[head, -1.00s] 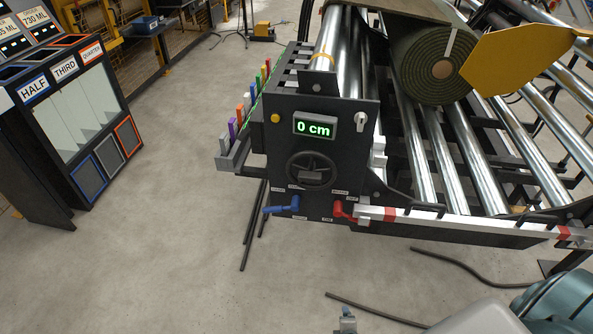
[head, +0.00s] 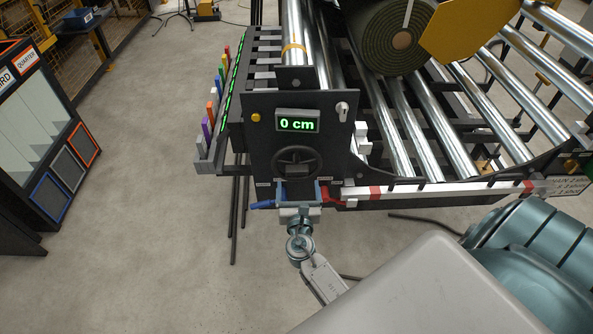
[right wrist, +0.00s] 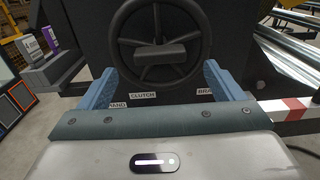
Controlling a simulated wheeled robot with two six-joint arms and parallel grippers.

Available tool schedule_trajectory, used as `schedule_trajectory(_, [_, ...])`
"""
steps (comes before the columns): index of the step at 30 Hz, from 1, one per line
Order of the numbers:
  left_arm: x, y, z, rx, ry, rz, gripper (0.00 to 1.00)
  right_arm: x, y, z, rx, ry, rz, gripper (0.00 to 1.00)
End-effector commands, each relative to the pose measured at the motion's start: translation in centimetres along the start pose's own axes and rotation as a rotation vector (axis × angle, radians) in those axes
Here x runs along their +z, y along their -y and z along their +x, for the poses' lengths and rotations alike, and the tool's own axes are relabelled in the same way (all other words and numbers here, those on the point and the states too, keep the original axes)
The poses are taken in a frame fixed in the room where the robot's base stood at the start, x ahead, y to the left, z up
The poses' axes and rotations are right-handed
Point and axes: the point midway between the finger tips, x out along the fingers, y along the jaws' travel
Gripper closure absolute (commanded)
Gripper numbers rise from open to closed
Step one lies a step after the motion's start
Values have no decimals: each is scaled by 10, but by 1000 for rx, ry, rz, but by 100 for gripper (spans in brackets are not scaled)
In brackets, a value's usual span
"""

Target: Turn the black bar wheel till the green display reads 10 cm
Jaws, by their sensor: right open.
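The black bar wheel (head: 297,161) is on the dark front panel (head: 262,133) of the roller machine, below the green display (head: 297,124), which reads 0 cm. In the right wrist view the wheel (right wrist: 160,42) is a black ring with spokes and a crossbar lying about level. My right gripper (head: 299,187) is open just below and in front of the wheel. In the right wrist view its two blue fingers (right wrist: 157,88) stand apart, to the lower left and lower right of the wheel, with nothing between them. My left gripper is not in view.
A white bar with red bands (head: 430,189) runs right. A green turf roll (head: 392,38) lies on the rollers. Open floor (head: 150,230) lies left.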

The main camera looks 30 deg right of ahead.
Motion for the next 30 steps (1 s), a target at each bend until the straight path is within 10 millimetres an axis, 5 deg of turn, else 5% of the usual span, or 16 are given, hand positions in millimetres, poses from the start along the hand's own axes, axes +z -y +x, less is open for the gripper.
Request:
schedule_trajectory(9, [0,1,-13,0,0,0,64,1,0,51,0,0,2,13])
schedule_trajectory(21, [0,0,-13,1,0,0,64,-1,0,59,-1,-2,3,13])
schedule_trajectory(30, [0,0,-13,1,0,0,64,-1,0,59,-1,-2,3,68])
